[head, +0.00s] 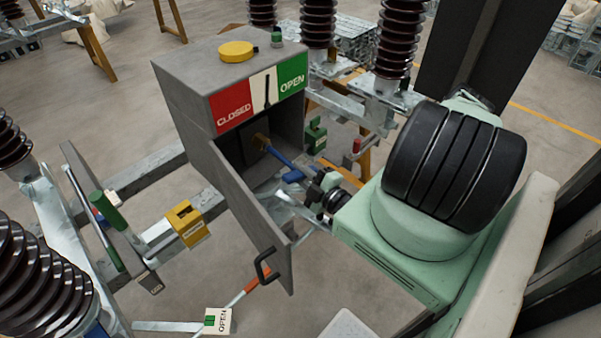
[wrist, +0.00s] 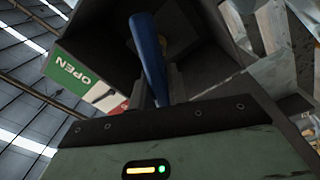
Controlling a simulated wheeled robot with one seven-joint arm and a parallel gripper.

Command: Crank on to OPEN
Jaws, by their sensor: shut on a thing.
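The grey drive box (head: 183,78) stands with its front open in the head view. The blue crank (head: 278,157) reaches out of it from a brass-coloured hub (head: 260,141). My gripper (head: 302,181) is shut on the crank's outer end; the fingers are small and partly hidden there. In the wrist view the blue crank (wrist: 148,55) rises from behind my gripper's body into the dark box. The indicator plate has a red CLOSED field (head: 233,115), a white middle and a green OPEN field (head: 291,82). Its black pointer (head: 267,92) stands in the white middle.
The box's open door (head: 252,215) with a black handle hangs close to the left of my arm. A yellow block (head: 186,222) and a green cylinder (head: 108,211) sit at the left. An OPEN tag (head: 219,321) lies low. Brown insulators (head: 401,38) stand behind.

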